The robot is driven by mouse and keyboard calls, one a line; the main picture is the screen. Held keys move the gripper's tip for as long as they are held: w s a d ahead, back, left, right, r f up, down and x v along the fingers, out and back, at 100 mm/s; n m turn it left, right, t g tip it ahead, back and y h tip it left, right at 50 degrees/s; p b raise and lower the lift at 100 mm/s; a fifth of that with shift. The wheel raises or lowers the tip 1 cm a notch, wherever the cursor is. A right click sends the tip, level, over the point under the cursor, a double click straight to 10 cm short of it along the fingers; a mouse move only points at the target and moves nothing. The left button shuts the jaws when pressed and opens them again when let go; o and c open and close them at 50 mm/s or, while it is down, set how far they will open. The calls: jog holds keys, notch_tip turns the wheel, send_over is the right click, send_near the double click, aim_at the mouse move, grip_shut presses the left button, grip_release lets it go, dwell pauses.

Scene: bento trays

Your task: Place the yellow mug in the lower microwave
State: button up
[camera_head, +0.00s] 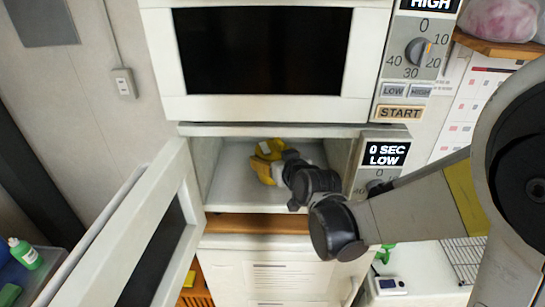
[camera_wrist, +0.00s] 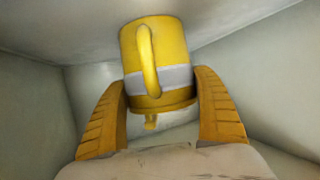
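The yellow mug (camera_wrist: 178,50), with a grey band and its handle facing the camera, is inside the lower microwave (camera_head: 225,185). It looks nearly upright in the wrist view, its base at or just above the pale floor. In the head view the mug (camera_head: 268,148) shows at the back of the cavity. My gripper (camera_wrist: 162,76) has reached into the cavity, with one yellow finger on each side of the mug. The fingers are spread wide, with thin gaps seeming to show beside the mug; light contact is hard to rule out. The microwave door (camera_head: 128,235) stands open to the left.
An upper microwave (camera_head: 265,107) with a dark window sits directly above. The lower microwave's control panel (camera_head: 382,160) is right of the opening, close to my arm. A green bottle (camera_head: 25,254) stands at the lower left. A wooden strip (camera_head: 255,224) runs beneath the cavity.

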jog(key=o, duration=0.4)
jog(key=shift+r, duration=0.1)
jog(key=shift+r+p, duration=0.25)
jog(key=shift+p, duration=0.15)
jog(key=v, duration=1.2)
jog(key=shift+f+p, duration=0.15)
jog(key=shift+p, duration=0.25)
